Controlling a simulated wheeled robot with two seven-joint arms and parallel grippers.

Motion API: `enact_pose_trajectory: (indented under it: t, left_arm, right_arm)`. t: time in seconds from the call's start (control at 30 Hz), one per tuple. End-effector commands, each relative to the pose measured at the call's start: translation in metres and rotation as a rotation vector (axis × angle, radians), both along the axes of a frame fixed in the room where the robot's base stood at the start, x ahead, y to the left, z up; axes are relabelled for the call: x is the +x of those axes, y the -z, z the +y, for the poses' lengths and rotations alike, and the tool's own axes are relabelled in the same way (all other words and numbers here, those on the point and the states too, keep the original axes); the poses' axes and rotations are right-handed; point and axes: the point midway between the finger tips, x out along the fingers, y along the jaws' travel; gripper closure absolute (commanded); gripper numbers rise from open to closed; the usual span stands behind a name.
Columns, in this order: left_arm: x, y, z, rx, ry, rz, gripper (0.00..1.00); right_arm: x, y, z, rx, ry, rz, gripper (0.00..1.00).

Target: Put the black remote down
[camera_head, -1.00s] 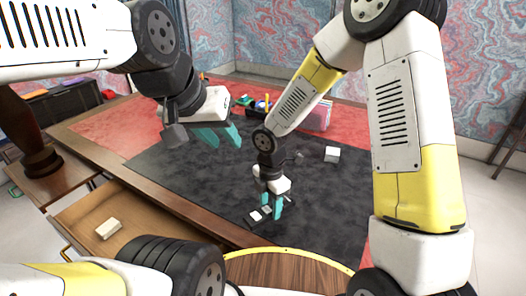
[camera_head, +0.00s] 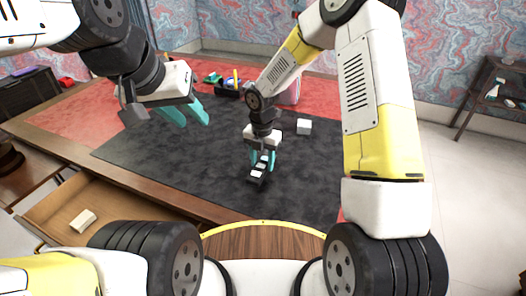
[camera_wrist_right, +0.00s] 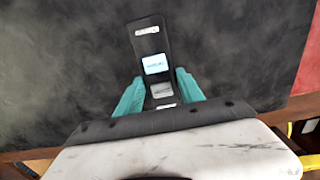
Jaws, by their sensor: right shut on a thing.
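The black remote (camera_head: 256,178) has pale buttons and shows low over the black desk mat (camera_head: 200,160), near its front part. My right gripper (camera_head: 263,161) points down and is shut on the remote. In the right wrist view the remote (camera_wrist_right: 148,42) runs between the two teal fingers (camera_wrist_right: 160,92), and its far end sticks out past them over the mat. I cannot tell whether the remote touches the mat. My left gripper (camera_head: 188,116) is open and empty, above the left part of the mat.
A small white box (camera_head: 304,127) stands on the mat, right of my right gripper. A black organizer (camera_head: 228,91) with coloured items is at the back. A drawer (camera_head: 50,205) is open at the front left, with a pale block (camera_head: 83,220) inside. Mat around the remote is clear.

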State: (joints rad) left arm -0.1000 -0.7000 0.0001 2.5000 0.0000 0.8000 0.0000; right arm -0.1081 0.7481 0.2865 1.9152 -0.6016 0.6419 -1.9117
Motion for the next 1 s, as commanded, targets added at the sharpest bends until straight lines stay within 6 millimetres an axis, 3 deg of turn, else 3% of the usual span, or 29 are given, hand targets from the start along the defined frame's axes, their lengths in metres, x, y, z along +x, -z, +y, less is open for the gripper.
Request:
enact_pose_trajectory:
  t: [0.17,0.4,0.77,0.8,0.9,1.0]
  left_arm:
    - [0.0,0.0,0.0,0.0,0.0,0.0,0.67]
    - [0.0,0.0,0.0,0.0,0.0,0.0,0.67]
    - [0.0,0.0,0.0,0.0,0.0,0.0,0.67]
    - [0.0,0.0,0.0,0.0,0.0,0.0,0.67]
    - [0.0,0.0,0.0,0.0,0.0,0.0,0.67]
    - [0.0,0.0,0.0,0.0,0.0,0.0,0.67]
  right_arm:
    - [0.007,0.004,-0.004,0.0,-0.001,0.001,1.0]
    - [0.006,0.034,-0.004,0.0,0.0,0.002,1.0]
    - [0.006,0.039,-0.004,0.0,0.0,0.0,1.0]
    - [0.006,0.039,-0.004,0.0,0.0,0.0,0.51]
    - [0.006,0.039,-0.004,0.0,0.0,0.0,0.33]
    - [0.006,0.039,-0.004,0.0,0.0,0.0,0.33]
